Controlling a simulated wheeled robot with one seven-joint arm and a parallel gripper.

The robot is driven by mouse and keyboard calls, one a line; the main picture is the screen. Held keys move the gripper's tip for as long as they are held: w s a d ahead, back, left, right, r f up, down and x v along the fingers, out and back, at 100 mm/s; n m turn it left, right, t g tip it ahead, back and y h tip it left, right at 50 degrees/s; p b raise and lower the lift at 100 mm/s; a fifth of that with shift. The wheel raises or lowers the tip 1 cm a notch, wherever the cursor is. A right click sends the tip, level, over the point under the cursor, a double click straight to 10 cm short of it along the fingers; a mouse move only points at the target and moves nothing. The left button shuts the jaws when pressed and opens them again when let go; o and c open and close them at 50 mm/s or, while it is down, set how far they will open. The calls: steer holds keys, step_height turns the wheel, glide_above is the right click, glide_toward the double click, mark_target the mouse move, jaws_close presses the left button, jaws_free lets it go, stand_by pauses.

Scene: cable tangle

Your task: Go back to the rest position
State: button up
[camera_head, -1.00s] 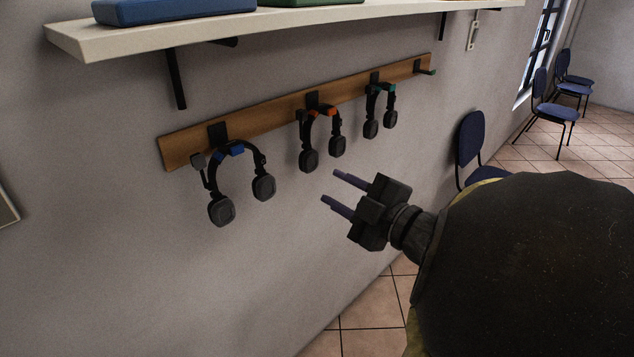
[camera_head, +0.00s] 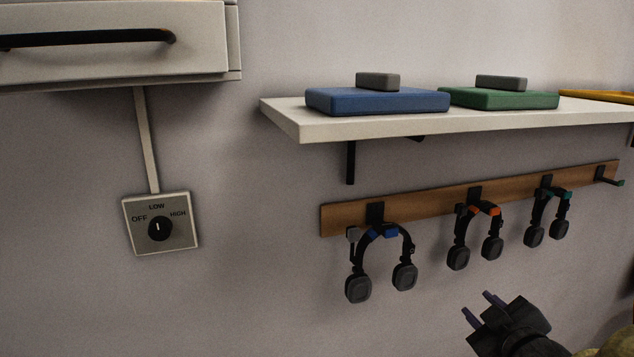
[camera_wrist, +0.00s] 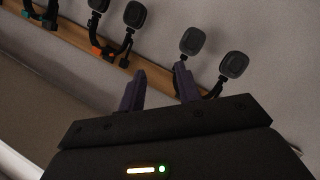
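My gripper (camera_head: 477,307) is at the lower right of the head view, in front of the wall and below the headsets. Its two fingers are apart with nothing between them; the wrist view (camera_wrist: 158,88) also shows them apart and empty. Three headsets hang from a wooden hook rail (camera_head: 420,209): one with a blue band mark (camera_head: 383,231), one with an orange mark (camera_head: 484,210) and one with a teal mark (camera_head: 553,194). The gripper is apart from all of them in the head view.
A white shelf (camera_head: 290,121) above the rail holds a blue box (camera_head: 375,101), a green box (camera_head: 505,99) and a yellow item (camera_head: 598,96). A dial panel (camera_head: 160,224) and a cabinet with a handle (camera_head: 100,40) are at left. The last hook (camera_head: 612,180) is empty.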

steer(key=s+a+f+m+g, duration=0.4)
steer(key=a+f+g, duration=0.2)
steer(key=a+f, duration=0.1)
steer(key=s+a+f+m+g, duration=0.3)
steer(key=s+a+f+g, duration=0.2)
steer(key=f, duration=0.4)
steer(key=shift+a+m+g, duration=0.4)
steer(key=shift+a+g, duration=0.2)
steer(key=shift+a, duration=0.6)
steer(key=shift+f, duration=0.1)
steer(key=shift+s+d, duration=0.1)
